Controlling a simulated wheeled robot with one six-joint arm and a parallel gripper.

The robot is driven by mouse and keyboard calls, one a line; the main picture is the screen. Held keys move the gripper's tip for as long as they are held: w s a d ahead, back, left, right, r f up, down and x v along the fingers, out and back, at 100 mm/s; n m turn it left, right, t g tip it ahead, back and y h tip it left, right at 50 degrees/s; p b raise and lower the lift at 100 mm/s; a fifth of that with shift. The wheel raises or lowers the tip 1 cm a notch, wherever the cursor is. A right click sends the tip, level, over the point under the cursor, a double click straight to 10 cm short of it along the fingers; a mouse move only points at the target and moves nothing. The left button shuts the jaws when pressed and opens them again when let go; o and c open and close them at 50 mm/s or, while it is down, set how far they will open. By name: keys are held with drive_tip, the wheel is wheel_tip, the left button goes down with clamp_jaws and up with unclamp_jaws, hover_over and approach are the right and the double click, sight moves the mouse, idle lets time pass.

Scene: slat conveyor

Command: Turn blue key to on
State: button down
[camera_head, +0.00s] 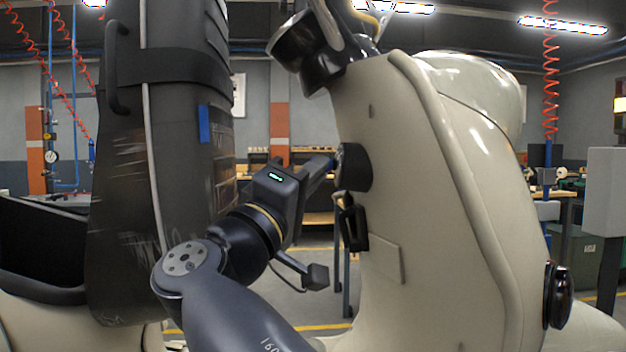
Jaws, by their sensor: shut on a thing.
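A beige scooter-like body (440,200) fills the right half of the view. A round black lock housing (354,167) sticks out from its near panel. My gripper (330,163) reaches up and right to this housing, with its fingers shut at the housing's left face. A small bluish piece shows at the fingertips; the blue key itself is mostly hidden between the fingers and the housing. I cannot tell the key's turn angle or any on mark.
A black hook (354,228) hangs on the panel just below the housing. A tall scuffed dark seat-like part (165,170) stands close on the left, beside my arm. Handlebar parts (305,45) are above. Workbenches (305,218) stand behind.

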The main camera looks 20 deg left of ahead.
drive_tip(key=m+h+b, duration=0.2)
drive_tip(key=shift+w+f+t+b, duration=0.1)
drive_tip(key=shift+f+t+b, duration=0.2)
drive_tip(key=shift+t+b, duration=0.1)
drive_tip(key=c, duration=1.9)
unclamp_jaws()
drive_tip(key=shift+a+r, duration=0.1)
drive_tip(key=shift+r, duration=0.1)
drive_tip(key=shift+c, duration=0.2)
drive_tip(key=o, duration=0.5)
drive_tip(key=v, duration=1)
drive_tip(key=shift+s+f+p, duration=0.25)
drive_tip(key=shift+s+p, duration=0.05)
drive_tip(key=shift+p, duration=0.1)
